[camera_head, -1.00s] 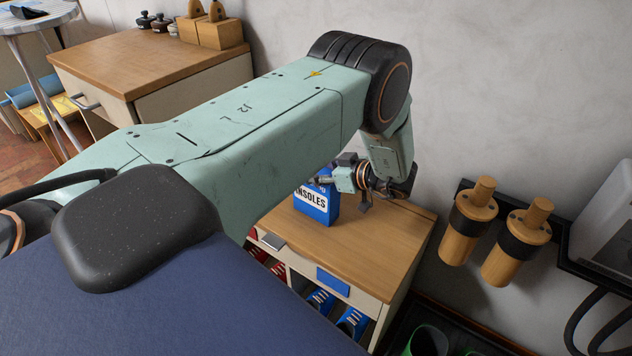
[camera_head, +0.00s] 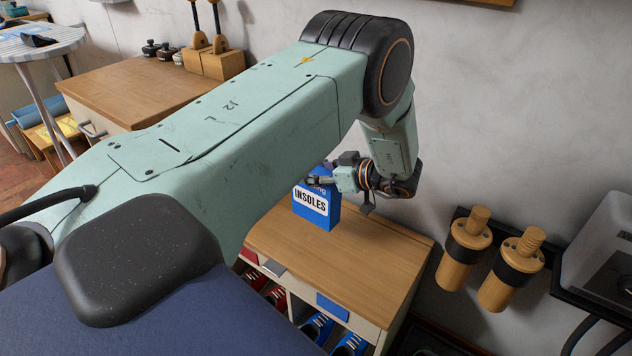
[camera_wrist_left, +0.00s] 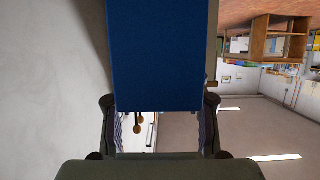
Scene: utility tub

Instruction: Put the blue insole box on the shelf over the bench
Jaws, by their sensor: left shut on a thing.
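The blue insole box (camera_head: 312,206) has a white "INSOLES" label and stands roughly upright over the wooden bench top (camera_head: 350,268), apparently just above it. My left gripper (camera_head: 322,182) is shut on the upper part of the box. In the left wrist view, the box's plain blue face (camera_wrist_left: 155,55) fills the upper middle, between the fingers of my left gripper (camera_wrist_left: 159,108). The box's far side is hidden. A wooden edge (camera_head: 480,2) on the wall shows at the top of the head view; I cannot tell if it is the shelf. My right gripper is not in view.
Shoes (camera_head: 317,328) sit in cubbies under the bench top. Wooden-handled tools (camera_head: 466,250) hang in a wall rack at right, beside a grey machine (camera_head: 605,250). A wooden cabinet (camera_head: 140,80) stands at left. The bench top right of the box is clear.

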